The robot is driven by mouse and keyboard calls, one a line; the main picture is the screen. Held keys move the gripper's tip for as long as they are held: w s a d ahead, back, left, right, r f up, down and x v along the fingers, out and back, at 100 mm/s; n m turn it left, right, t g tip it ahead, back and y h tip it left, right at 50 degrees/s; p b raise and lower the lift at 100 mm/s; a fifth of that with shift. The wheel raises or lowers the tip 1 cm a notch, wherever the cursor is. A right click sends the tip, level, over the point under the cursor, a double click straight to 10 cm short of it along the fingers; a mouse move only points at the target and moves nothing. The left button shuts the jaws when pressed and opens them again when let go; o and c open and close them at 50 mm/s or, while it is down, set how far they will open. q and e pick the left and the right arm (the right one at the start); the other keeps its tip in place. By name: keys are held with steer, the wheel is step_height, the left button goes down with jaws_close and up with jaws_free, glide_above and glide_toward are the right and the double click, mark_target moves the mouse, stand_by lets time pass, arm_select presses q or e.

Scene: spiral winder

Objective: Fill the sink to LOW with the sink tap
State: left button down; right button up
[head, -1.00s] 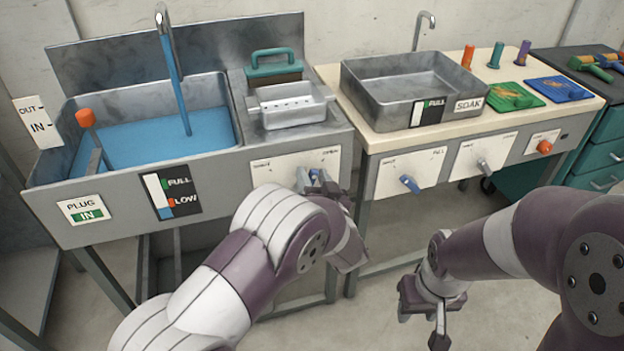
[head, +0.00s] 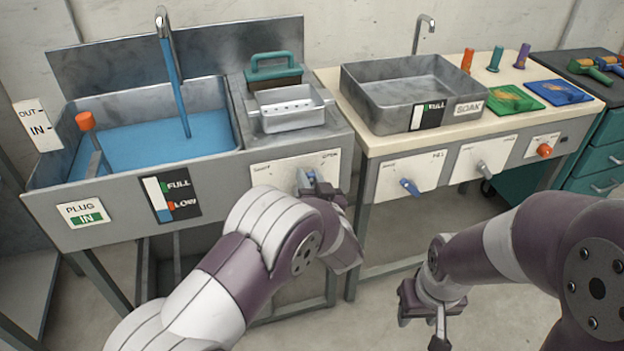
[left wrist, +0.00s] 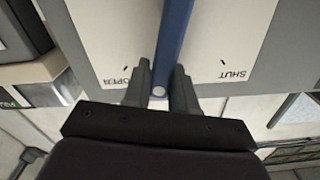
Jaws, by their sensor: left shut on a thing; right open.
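The sink (head: 232,120) at the left holds blue water, and a blue stream falls into it from the sink tap (head: 163,22). The gauge (head: 172,195) on its front has a green FULL mark and an orange LOW mark; its blue column appears to be near LOW. The PLUG sign (head: 84,213) reads IN. My left gripper (head: 313,188) is shut on the blue tap lever (head: 303,178). In the left wrist view, the lever (left wrist: 172,40) lies between the fingers (left wrist: 160,92) and points between OPEN and SHUT. My right gripper (head: 425,318) is open and empty, low in front of the bench.
An orange-topped plug handle (head: 85,121) stands in the sink. A perforated tray (head: 290,108) and a green-handled tool (head: 274,67) are on the side ledge. The soak basin (head: 385,108) has its own blue lever (head: 410,187). Free floor lies below the bench.

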arm_select(q)
steer(key=a+n, duration=0.1)
steer(key=a+n+b, duration=0.1)
steer(key=n, duration=0.1)
steer(key=shift+s, duration=0.3)
steer(key=shift+s+a+f+n+b, duration=0.15)
steer(key=shift+a+n+b, duration=0.3)
steer(key=shift+n, duration=0.65)
steer(key=n, duration=0.1)
steer(key=a+b, duration=0.1)
steer(key=n, duration=0.1)
steer(key=shift+s+a+f+n, duration=0.25)
steer(key=shift+n, duration=0.05)
steer(key=shift+s+a+f+n+b, duration=0.15)
steer(key=shift+a+f+n+b, duration=0.2)
steer(key=shift+n+b, duration=0.5)
steer(key=shift+s+a+f+n+b, duration=0.1)
steer(key=shift+a+n+b, duration=0.35)
steer(key=shift+n+b, duration=0.4)
steer(key=c, duration=1)
jaws_free()
